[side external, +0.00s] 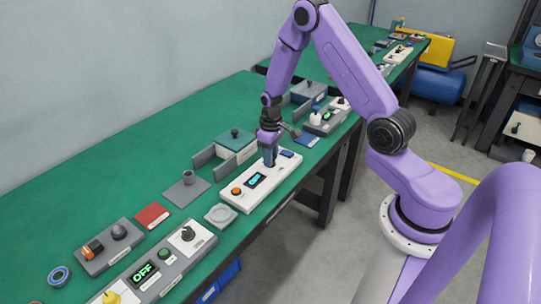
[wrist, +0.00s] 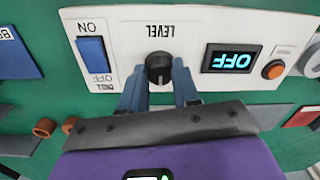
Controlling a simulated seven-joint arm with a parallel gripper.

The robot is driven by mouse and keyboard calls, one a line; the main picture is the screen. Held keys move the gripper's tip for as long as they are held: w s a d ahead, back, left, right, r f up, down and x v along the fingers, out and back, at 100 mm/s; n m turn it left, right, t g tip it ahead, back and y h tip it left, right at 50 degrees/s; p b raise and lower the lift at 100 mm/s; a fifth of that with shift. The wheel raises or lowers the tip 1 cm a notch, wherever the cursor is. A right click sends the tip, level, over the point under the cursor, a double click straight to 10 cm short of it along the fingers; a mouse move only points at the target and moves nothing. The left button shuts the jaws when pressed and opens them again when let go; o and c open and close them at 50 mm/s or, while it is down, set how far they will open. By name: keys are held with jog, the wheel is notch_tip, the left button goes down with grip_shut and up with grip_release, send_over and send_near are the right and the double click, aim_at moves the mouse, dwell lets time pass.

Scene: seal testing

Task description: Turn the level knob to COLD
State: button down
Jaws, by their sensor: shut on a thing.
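The level knob (wrist: 159,68) is black and round, under the word LEVEL, which appears upside down in the wrist view. My gripper (wrist: 160,82) has its two blue fingers on either side of the knob and is shut on it. In the side external view my gripper (side external: 269,163) points down onto the white control panel (side external: 232,193), and its fingers hide the knob. The panel's display (wrist: 233,59) reads OFF, upside down in the wrist view. No COLD mark is legible, and the knob's pointer direction is hard to tell.
A blue ON/OFF rocker switch (wrist: 91,50) and an orange button (wrist: 273,70) flank the knob on the panel. A lidded grey box (side external: 236,148) stands behind the panel.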

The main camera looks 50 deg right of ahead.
dwell(0.3)
jog(key=c, duration=0.8)
grip_release()
jog(key=r, duration=1.7)
jog(key=shift+d+r, duration=0.25)
jog(key=shift+d, duration=0.05)
jog(key=s+a+r+n, duration=0.3)
jog(key=s+a+n, duration=0.2)
jog(key=s+a, duration=0.7)
jog(key=s+a+n, duration=0.1)
jog(key=s, duration=0.4)
jog(key=s+a+n, duration=0.1)
jog(key=s+n, duration=0.1)
jog(key=s, duration=0.4)
jog(key=s+a+n, duration=0.2)
jog(key=s, duration=0.4)
jog(key=shift+s+a, duration=0.1)
jog(key=shift+s, duration=0.15)
